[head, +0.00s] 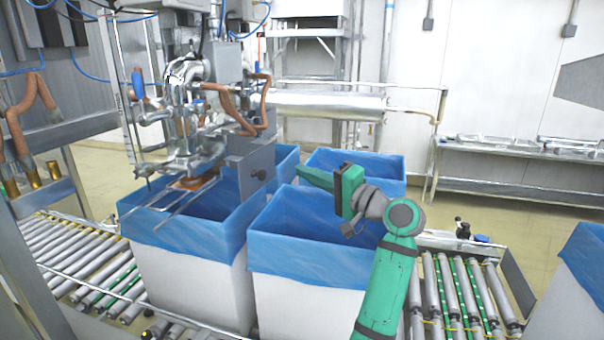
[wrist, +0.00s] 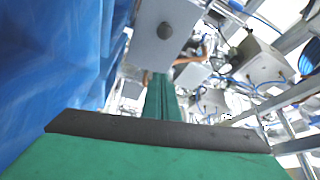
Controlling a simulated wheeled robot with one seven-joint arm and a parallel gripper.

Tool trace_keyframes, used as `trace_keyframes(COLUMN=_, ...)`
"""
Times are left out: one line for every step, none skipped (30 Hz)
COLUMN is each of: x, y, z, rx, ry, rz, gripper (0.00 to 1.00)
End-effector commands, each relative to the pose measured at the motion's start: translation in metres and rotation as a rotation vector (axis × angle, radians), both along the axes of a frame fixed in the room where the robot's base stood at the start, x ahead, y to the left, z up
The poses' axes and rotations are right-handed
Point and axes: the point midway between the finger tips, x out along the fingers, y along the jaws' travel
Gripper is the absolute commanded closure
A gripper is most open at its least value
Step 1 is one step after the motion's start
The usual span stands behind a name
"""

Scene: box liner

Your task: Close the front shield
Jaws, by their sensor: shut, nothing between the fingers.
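A grey metal plate with a dark round knob, which looks like the front shield (head: 248,178), hangs on the filling machine above the left front blue-lined box. In the wrist view the front shield (wrist: 172,14) is at the top centre, with its knob (wrist: 165,31) facing me. My gripper (head: 300,170) is above the right front box, just right of the knob, pointing left at it. Its green fingers (wrist: 162,80) are together and empty. Their tips appear a little short of the knob; the exact gap is hard to tell.
The left front box (head: 190,280) and right front box (head: 300,310) stand on a roller conveyor (head: 75,265), with more lined boxes behind. Blue liner (wrist: 45,70) fills the wrist view's left side. Thin metal rods (head: 165,210) stick out over the left box.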

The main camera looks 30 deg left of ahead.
Motion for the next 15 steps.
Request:
trace_keyframes(x=0.001, y=0.010, z=0.001, rx=-0.001, ry=0.001, rz=0.004, gripper=1.00)
trace_keyframes(x=0.002, y=0.015, z=0.001, rx=-0.001, ry=0.002, rz=0.005, gripper=1.00)
trace_keyframes(x=0.003, y=0.022, z=0.001, rx=-0.001, ry=0.001, rz=0.005, gripper=1.00)
trace_keyframes(x=0.005, y=0.027, z=0.002, rx=-0.001, ry=0.001, rz=0.004, gripper=1.00)
trace_keyframes(x=0.006, y=0.032, z=0.002, rx=-0.001, ry=0.001, rz=0.003, gripper=1.00)
trace_keyframes(x=0.007, y=0.039, z=0.003, rx=-0.001, ry=0.001, rz=0.004, gripper=1.00)
trace_keyframes(x=0.008, y=0.044, z=0.004, rx=0.000, ry=0.001, rz=0.004, gripper=1.00)
trace_keyframes(x=0.009, y=0.049, z=0.004, rx=0.000, ry=0.001, rz=0.004, gripper=1.00)
trace_keyframes(x=0.010, y=0.054, z=0.005, rx=0.000, ry=0.002, rz=0.004, gripper=1.00)
trace_keyframes(x=0.011, y=0.059, z=0.005, rx=0.000, ry=0.002, rz=0.004, gripper=1.00)
trace_keyframes(x=0.012, y=0.063, z=0.005, rx=0.000, ry=0.002, rz=0.004, gripper=1.00)
trace_keyframes(x=0.013, y=0.069, z=0.005, rx=-0.001, ry=0.002, rz=0.005, gripper=1.00)
trace_keyframes(x=0.014, y=0.073, z=0.006, rx=-0.001, ry=0.002, rz=0.005, gripper=1.00)
trace_keyframes(x=0.015, y=0.076, z=0.006, rx=0.000, ry=0.001, rz=0.004, gripper=1.00)
trace_keyframes(x=0.016, y=0.081, z=0.007, rx=0.000, ry=0.001, rz=0.004, gripper=1.00)
